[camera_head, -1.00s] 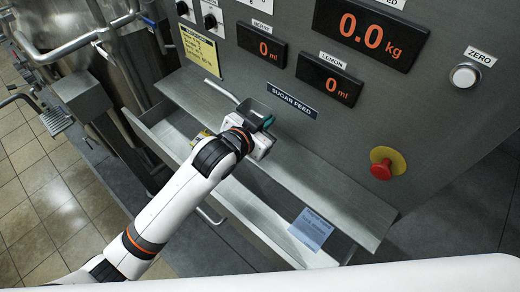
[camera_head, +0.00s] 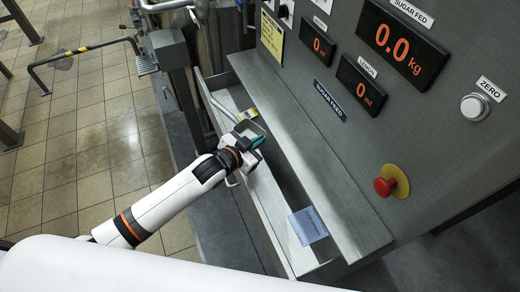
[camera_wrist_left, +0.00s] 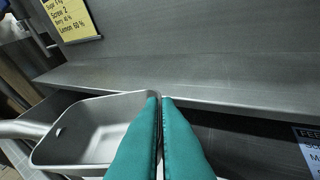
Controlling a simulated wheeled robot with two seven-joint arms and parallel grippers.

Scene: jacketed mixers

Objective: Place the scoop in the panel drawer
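The scoop (camera_wrist_left: 92,132) is a grey metal pan with a handle pointing left in the left wrist view. In the head view it (camera_head: 250,128) shows partly behind my gripper. My left gripper (camera_head: 257,141) has teal fingers, which in the left wrist view (camera_wrist_left: 160,102) are closed together at the scoop's right wall, gripping its rim. The panel drawer (camera_head: 262,213) is pulled open below the panel's ledge. The scoop is held over the drawer opening, beside the ledge's edge; its exact height above the drawer floor is unclear. My right gripper is out of view.
The metal ledge (camera_head: 310,155) overhangs the back of the drawer. A blue label (camera_head: 308,225) shows at the drawer's near end. A red stop button (camera_head: 385,186) sticks out of the panel. Tiled floor lies left.

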